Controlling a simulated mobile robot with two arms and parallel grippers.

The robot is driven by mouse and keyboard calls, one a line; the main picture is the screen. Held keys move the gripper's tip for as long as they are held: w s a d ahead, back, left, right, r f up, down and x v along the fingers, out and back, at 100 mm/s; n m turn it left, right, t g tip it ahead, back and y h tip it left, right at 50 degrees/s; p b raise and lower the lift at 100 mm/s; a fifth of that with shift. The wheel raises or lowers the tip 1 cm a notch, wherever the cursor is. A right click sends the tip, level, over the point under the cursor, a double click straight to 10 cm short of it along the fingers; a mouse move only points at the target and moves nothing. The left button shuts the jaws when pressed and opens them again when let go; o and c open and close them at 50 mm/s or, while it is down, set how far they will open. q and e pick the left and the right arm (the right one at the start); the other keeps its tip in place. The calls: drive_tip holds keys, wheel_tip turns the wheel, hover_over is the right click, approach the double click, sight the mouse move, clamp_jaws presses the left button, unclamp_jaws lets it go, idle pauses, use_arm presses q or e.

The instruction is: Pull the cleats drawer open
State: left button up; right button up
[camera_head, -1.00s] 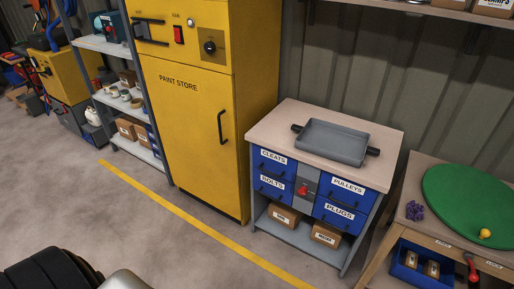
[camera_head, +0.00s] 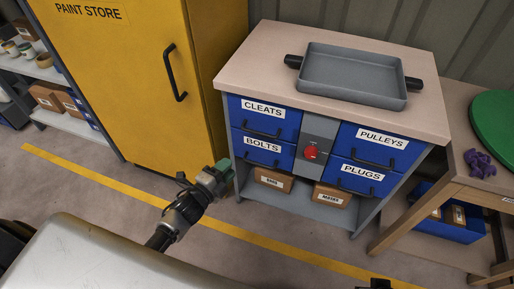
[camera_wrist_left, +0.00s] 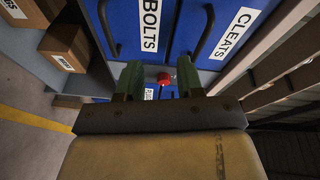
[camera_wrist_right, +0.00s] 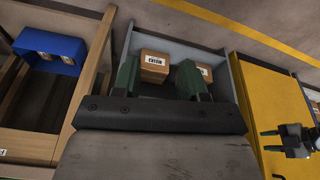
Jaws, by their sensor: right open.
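The cleats drawer (camera_head: 284,123) is the upper left blue drawer of the workbench, with a dark bar handle under its white label. It looks shut. It also shows at the upper right of the left wrist view (camera_wrist_left: 226,12). My left gripper (camera_head: 224,172) is open and empty, in front of the bench's left side, lower in the picture than the cleats drawer and apart from its handle. My right gripper (camera_wrist_right: 160,76) is open and empty in the right wrist view, facing the lower shelf. In the head view only a dark bit shows at the bottom edge.
The bolts drawer (camera_head: 250,152) is below cleats; the pulleys drawer (camera_head: 345,136) and plugs drawer (camera_head: 345,179) are right of a red knob (camera_head: 311,152). A grey tray (camera_head: 352,75) sits on top. A yellow paint cabinet (camera_head: 120,75) stands left, a wooden table (camera_head: 440,195) right.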

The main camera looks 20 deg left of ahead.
sight(257, 133)
use_arm(q)
drive_tip(key=w+d+r+m+h+b, duration=0.1)
drive_tip(key=w+d+r, duration=0.1)
drive_tip(key=w, duration=0.1)
drive_tip(key=w+d+r+m+t+h+b, duration=0.1)
drive_tip(key=w+d+r+m, duration=0.1)
drive_tip(key=w, duration=0.2)
drive_tip(key=w+d+r+m+h+b, duration=0.1)
drive_tip(key=w+d+r, duration=0.1)
drive_tip(key=w+r, duration=0.1)
drive_tip(key=shift+w+m, duration=0.3)
drive_tip(key=shift+w, duration=0.2)
use_arm(e)
drive_tip(key=v, duration=0.3)
drive_tip(key=shift+s+r, duration=0.3)
drive_tip(key=shift+s, duration=0.05)
use_arm(q)
clamp_jaws()
